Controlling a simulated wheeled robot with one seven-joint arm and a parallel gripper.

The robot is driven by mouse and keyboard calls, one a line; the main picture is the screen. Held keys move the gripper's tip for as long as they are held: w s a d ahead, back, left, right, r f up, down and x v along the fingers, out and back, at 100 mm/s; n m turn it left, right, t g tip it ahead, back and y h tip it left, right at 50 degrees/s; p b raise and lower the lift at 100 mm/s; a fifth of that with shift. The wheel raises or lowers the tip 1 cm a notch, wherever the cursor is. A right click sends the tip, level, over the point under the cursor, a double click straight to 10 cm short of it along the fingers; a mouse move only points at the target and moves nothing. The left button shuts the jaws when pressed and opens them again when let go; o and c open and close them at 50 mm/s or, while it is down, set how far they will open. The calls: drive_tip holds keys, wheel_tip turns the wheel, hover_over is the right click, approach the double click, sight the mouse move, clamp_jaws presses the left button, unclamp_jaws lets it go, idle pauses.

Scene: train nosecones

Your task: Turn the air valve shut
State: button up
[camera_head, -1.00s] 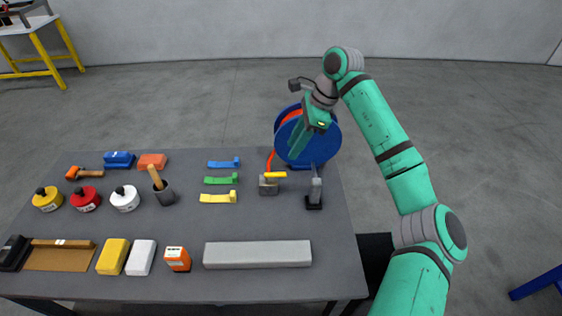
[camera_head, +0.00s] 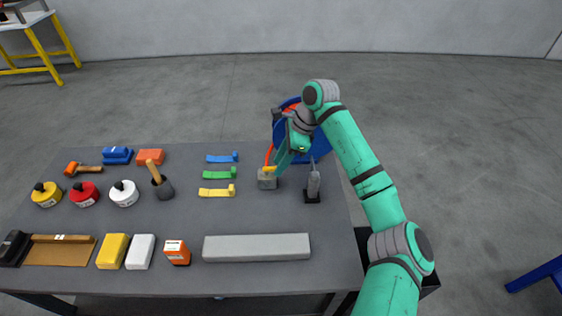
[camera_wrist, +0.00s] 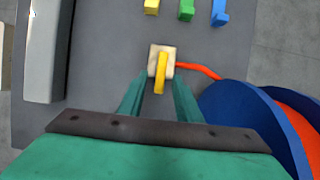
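The air valve is a small grey block (camera_head: 266,181) with a yellow lever (camera_head: 269,169) on top, near the table's right side. In the wrist view the block (camera_wrist: 153,53) sits just beyond my fingertips, and the lever (camera_wrist: 160,76) sticks out toward my gripper, roughly crosswise to where the orange hose (camera_wrist: 199,69) leaves the block. My gripper (camera_head: 282,166) is down at the valve from the right, partly hiding the lever in the head view. In the wrist view my gripper (camera_wrist: 158,100) is open, one finger either side of the lever. I cannot tell whether either finger touches it.
A blue hose reel (camera_wrist: 240,110) stands close to the right of my gripper in the wrist view. A grey tool in a black stand (camera_head: 313,184) is just right of the valve. Blue, green and yellow clips (camera_head: 217,192) lie left, a long grey bar (camera_head: 256,247) in front.

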drive_tip(key=shift+w, duration=0.1)
clamp_jaws()
drive_tip(key=shift+a, duration=0.1)
drive_tip(key=shift+s, duration=0.2)
drive_tip(key=s+m+t, duration=0.1)
drive_tip(key=m, duration=0.1)
drive_tip(key=s+m+t, duration=0.1)
drive_tip(key=m, duration=0.2)
drive_tip(key=a+m+t+h, duration=0.1)
drive_tip(key=m, duration=0.2)
drive_tip(key=shift+s, duration=0.4)
drive_tip(key=shift+s+a+m+t+h, duration=0.25)
drive_tip(key=shift+a+m+h, duration=0.3)
drive_tip(key=shift+m, duration=1.1)
drive_tip(key=shift+s+a+m+t+h, duration=0.2)
drive_tip(key=shift+a+m+h, duration=0.35)
drive_tip(key=shift+m, duration=1.15)
drive_tip(key=shift+s+a+m+t+h, duration=0.2)
drive_tip(key=shift+a+m+h, duration=0.35)
drive_tip(key=shift+m, duration=1.1)
drive_tip(key=shift+d, duration=0.1)
